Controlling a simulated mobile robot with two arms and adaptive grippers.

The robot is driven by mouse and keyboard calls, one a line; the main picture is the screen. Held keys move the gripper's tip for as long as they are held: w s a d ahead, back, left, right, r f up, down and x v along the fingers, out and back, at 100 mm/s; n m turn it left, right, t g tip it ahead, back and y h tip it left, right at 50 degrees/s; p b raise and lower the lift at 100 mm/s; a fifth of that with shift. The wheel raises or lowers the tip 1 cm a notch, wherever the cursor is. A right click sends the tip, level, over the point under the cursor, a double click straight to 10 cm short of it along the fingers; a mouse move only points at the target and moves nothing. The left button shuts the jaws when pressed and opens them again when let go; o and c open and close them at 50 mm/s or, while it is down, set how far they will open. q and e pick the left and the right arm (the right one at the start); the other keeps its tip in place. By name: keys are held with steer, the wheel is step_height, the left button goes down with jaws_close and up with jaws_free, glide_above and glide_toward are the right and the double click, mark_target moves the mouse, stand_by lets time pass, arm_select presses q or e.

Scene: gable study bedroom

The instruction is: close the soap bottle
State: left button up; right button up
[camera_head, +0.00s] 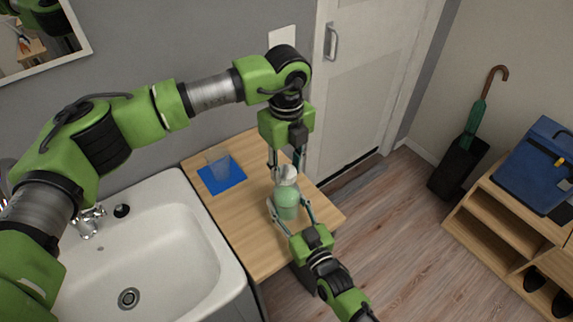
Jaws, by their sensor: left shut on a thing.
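The soap bottle (286,205) is pale green and stands upright on the wooden counter top, near its right end. Its white top (286,174) is partly hidden by my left gripper (286,168). My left gripper points down from above and is shut on the white top. I cannot tell whether the top is seated on the bottle's neck. My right gripper (289,208) comes in from the lower right, with one finger on each side of the bottle's body. I cannot tell whether these fingers press on the bottle.
A white sink (190,208) with a tap (89,221) is on the left. The counter's right edge drops to the floor.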

mark_target(287, 197)
arm_select(q)
steer(key=shift+f, duration=0.1)
steer(key=shift+f, duration=0.8)
steer(key=shift+f, duration=0.55)
